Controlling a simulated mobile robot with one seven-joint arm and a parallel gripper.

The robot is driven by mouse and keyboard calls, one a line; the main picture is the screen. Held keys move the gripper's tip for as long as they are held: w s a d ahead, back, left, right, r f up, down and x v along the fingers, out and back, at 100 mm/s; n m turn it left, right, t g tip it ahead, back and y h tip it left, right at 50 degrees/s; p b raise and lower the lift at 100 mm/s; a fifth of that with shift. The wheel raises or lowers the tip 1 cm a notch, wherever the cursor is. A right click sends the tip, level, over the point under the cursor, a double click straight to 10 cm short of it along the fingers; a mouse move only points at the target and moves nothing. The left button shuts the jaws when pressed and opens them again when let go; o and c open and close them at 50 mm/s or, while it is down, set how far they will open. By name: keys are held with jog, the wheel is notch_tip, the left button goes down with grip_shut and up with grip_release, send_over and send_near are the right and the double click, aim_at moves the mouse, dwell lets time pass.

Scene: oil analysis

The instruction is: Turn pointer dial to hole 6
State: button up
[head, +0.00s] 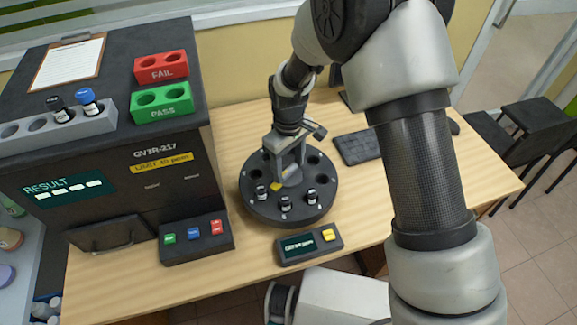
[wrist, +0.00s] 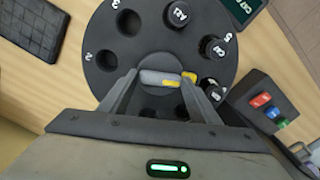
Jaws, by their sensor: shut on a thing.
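The round dark dial (head: 246,203) lies on the table with numbered holes around its rim. In the head view three black-capped vials stand in its near side: left (head: 261,193), middle (head: 285,204) and right (head: 312,197). My gripper (head: 288,172) reaches down over the dial's centre, shut on the grey pointer handle, which also shows in the wrist view (wrist: 156,76) between the fingers. The pointer's yellow tip (head: 276,187) points toward the left vial; in the wrist view the tip (wrist: 191,76) points right, toward the lower vial (wrist: 211,88). My fingers and hand hide some holes and numbers.
A small display box with a yellow button (head: 310,245) sits close in front of the dial. A dark analyser (head: 120,190) and a button panel (head: 196,238) stand to the left. A keyboard (head: 358,147) lies behind right. Bare table (head: 365,205) shows right of the dial.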

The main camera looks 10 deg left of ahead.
aim_at(288, 169)
jog(key=shift+m, duration=0.6)
jog(key=o, duration=1)
jog(key=shift+o, duration=0.2)
notch_tip(288, 169, up, 18)
jog(key=shift+f+p, duration=0.25)
jog(key=shift+p, duration=0.15)
